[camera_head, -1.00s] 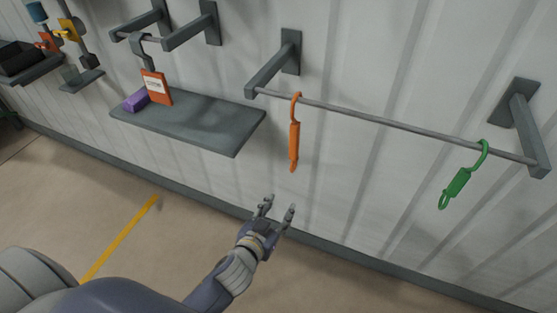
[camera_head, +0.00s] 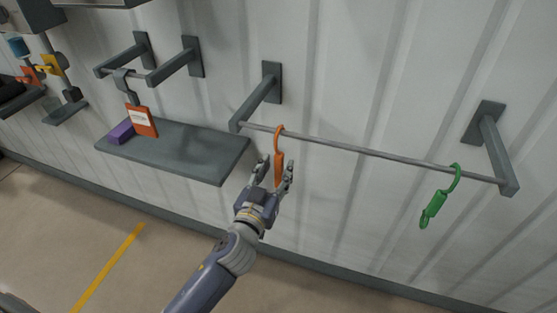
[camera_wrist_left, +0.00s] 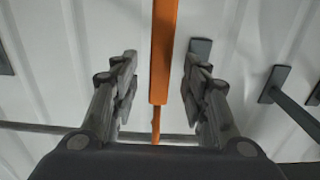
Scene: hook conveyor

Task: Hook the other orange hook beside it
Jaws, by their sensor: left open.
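An orange hook (camera_head: 279,158) hangs from the left part of a long grey rail (camera_head: 352,151), its lower body pointing down. My left gripper (camera_head: 273,172) is open, with its fingers on either side of the orange hook's lower part. In the left wrist view the orange hook (camera_wrist_left: 162,60) passes between the two open fingers (camera_wrist_left: 162,85), with gaps visible on both sides. A green hook (camera_head: 436,203) hangs near the right end of the same rail. No second orange hook of this kind shows on the rail. My right gripper is not in view.
A grey shelf (camera_head: 185,153) left of the rail carries a purple block (camera_head: 121,132). A red-orange tagged card (camera_head: 143,121) hangs from a short rail above it. The rail between the orange and green hooks is clear.

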